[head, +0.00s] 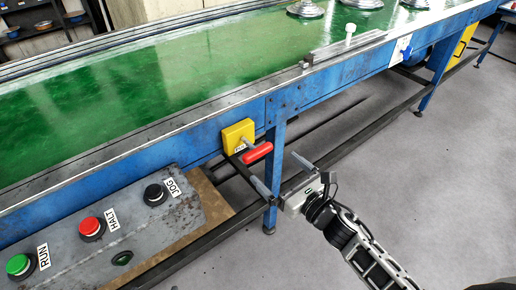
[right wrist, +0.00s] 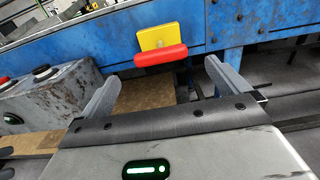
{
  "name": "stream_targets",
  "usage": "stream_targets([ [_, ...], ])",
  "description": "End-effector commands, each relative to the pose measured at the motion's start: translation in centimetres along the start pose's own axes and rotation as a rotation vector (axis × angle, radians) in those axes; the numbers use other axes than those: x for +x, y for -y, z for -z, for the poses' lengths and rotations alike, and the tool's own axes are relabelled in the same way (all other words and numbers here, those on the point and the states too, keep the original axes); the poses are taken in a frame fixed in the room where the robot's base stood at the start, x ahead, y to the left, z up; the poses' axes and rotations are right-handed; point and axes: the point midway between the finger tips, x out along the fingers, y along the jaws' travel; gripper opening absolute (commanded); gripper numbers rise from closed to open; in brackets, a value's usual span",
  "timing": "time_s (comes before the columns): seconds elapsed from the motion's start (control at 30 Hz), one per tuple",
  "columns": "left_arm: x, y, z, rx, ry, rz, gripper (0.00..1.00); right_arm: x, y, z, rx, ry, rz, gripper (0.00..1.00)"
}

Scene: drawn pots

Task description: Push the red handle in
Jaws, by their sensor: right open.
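The red handle (head: 257,153) sticks out from a yellow box (head: 238,135) on the blue side of the conveyor. In the right wrist view the red handle (right wrist: 161,55) lies level in front of the yellow box (right wrist: 158,36), ahead of the fingers and a little left of the middle between them. My right gripper (head: 279,174) is open and empty, just right of and below the handle in the head view. Its two fingers (right wrist: 160,84) are wide apart and appear clear of the handle. My left gripper is in neither view.
A grey control panel at lower left carries a green RUN button (head: 18,265), a red HALT button (head: 91,228) and a black JOG button (head: 155,194). The green conveyor belt (head: 160,90) runs above. A blue leg (head: 274,170) stands beside the handle. Grey floor at right is open.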

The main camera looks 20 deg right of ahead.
Motion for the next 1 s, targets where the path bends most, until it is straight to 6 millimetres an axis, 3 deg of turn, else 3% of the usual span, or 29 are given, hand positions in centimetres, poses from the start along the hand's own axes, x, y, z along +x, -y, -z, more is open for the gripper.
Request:
stream_targets([
  [0.2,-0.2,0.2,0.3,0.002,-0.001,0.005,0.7,4.8,0.0,-0.2,0.003,0.002,0.001,1.0],
  [0.4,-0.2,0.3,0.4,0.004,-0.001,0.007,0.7,7.5,0.0,-0.1,0.003,0.001,0.0,1.0],
  [0.83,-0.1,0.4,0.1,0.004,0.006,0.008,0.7,8.4,0.0,0.0,0.003,-0.001,0.0,1.0],
  [0.87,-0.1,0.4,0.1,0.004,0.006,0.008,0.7,8.4,0.0,0.0,0.003,-0.001,0.0,0.94],
  [1.0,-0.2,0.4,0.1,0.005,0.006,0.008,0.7,8.4,0.0,0.0,0.003,-0.001,0.0,0.56],
])
